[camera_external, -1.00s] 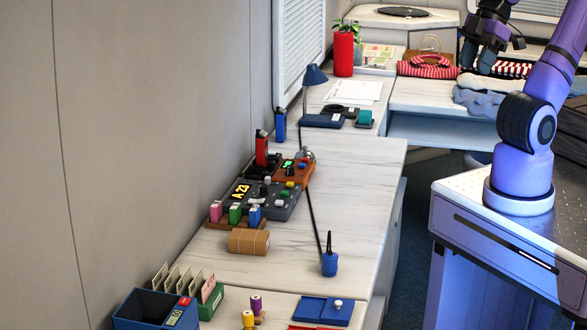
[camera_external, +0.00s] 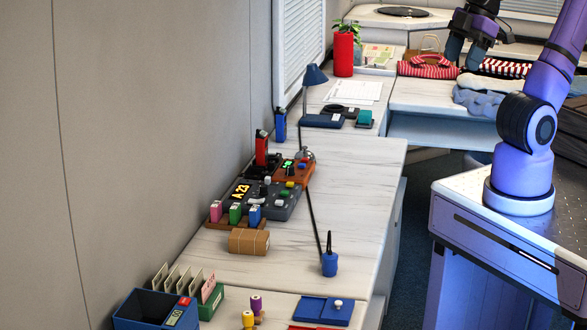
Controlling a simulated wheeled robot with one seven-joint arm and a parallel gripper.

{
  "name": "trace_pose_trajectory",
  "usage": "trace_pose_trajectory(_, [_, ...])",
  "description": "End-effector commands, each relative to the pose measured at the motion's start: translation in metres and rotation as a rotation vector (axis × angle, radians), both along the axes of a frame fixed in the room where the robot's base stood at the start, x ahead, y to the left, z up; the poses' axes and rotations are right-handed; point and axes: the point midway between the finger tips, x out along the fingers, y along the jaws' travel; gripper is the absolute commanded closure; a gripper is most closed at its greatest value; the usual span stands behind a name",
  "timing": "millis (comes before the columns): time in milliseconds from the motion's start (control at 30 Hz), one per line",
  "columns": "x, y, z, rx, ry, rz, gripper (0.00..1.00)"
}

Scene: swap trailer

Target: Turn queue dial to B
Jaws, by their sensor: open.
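A dark grey queue control box (camera_external: 284,208) sits on the white counter near the wall. Its display (camera_external: 241,192) glows orange and reads "A 23". Small coloured buttons and a dark knob-like part show on its top, but the dial's setting is too small to read. My gripper (camera_external: 463,53) is at the top right, above the far counter with the clothes, well apart from the box. Its dark fingers point down, are open and hold nothing visible.
An orange box with buttons (camera_external: 296,172) and coloured stamps (camera_external: 235,213) crowd the control box. The counter's right side is mostly clear. A blue lamp (camera_external: 315,76) stands farther back.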

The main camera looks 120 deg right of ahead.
Motion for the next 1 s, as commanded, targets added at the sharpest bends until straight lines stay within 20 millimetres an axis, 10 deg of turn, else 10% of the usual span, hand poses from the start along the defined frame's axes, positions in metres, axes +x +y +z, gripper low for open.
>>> trace_pose_trajectory(467, [0.129, -0.095, 0.001, -0.187, 0.203, -0.01, 0.44])
trace_pose_trajectory(1000, [0.227, -0.274, -0.074, -0.208, 0.401, 0.038, 0.44])
